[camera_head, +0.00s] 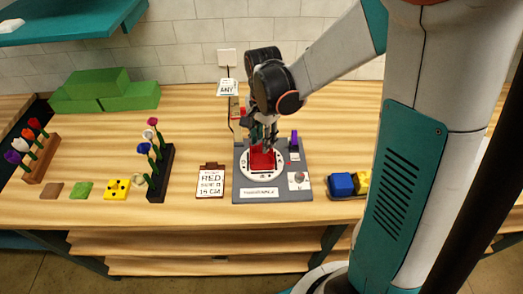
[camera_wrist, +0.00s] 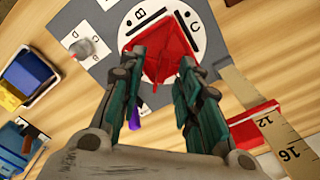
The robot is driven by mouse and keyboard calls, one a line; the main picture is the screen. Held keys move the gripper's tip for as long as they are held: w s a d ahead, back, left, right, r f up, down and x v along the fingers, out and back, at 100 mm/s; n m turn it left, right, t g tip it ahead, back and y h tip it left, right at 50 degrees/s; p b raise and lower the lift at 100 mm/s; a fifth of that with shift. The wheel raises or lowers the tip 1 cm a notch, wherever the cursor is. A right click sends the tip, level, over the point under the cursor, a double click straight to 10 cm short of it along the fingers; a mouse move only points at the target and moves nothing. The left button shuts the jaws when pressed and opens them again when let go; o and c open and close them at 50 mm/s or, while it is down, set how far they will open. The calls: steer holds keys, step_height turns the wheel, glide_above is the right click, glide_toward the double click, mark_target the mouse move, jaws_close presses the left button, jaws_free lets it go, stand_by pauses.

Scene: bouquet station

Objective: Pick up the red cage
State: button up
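The red cage (camera_head: 262,160) sits on a white round plate (camera_head: 246,170) on a grey station board (camera_head: 240,190). In the wrist view the cage (camera_wrist: 165,42) lies beyond and between my fingertips, on the plate marked with letters such as B and C. My gripper (camera_head: 263,140) points down just above the cage and hides part of it. In the wrist view my gripper (camera_wrist: 163,60) has its two fingers apart, one on each side of the cage. Whether the fingers touch the cage, I cannot tell.
A purple piece (camera_head: 294,138) and a small knob (camera_head: 299,177) are on the board's right. A ruler (camera_wrist: 270,130) and another red object (camera_wrist: 250,122) stand close to my gripper. A black flower rack (camera_head: 160,172), a sign (camera_head: 211,182) and a blue block (camera_head: 341,184) are nearby.

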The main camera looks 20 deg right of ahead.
step_height(320, 180, down, 5)
steer(key=shift+w+a+r+b, duration=0.1)
steer(key=shift+a+b, duration=0.05)
steer(key=shift+b, duration=0.6)
jaws_close()
